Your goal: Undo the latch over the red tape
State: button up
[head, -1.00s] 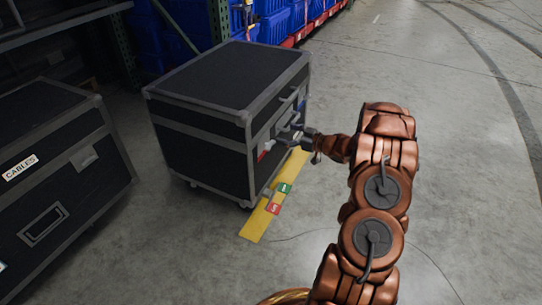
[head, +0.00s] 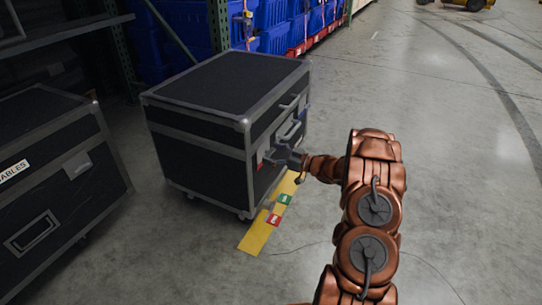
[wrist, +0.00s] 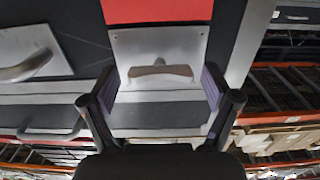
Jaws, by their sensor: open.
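The black flight case with grey metal edges (head: 205,165) stands left of my arm in the head view. The latch has a brownish lever (wrist: 162,75). My gripper (wrist: 161,85) is open, with one finger on each side of the latch plate. I cannot tell whether the fingers touch it.
Another handle (wrist: 35,65) shows left of the latch. A second black case marked for cables (head: 60,180) stands at the left. A yellow floor strip (head: 256,235) with red and green marks lies by the case. Blue totes (head: 275,38) fill the rack behind. Floor at right is clear.

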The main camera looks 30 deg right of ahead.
jog(key=shift+w+a, duration=0.15)
jog(key=shift+w, duration=0.15)
jog(key=shift+c, duration=0.3)
jog(key=c, duration=1.1)
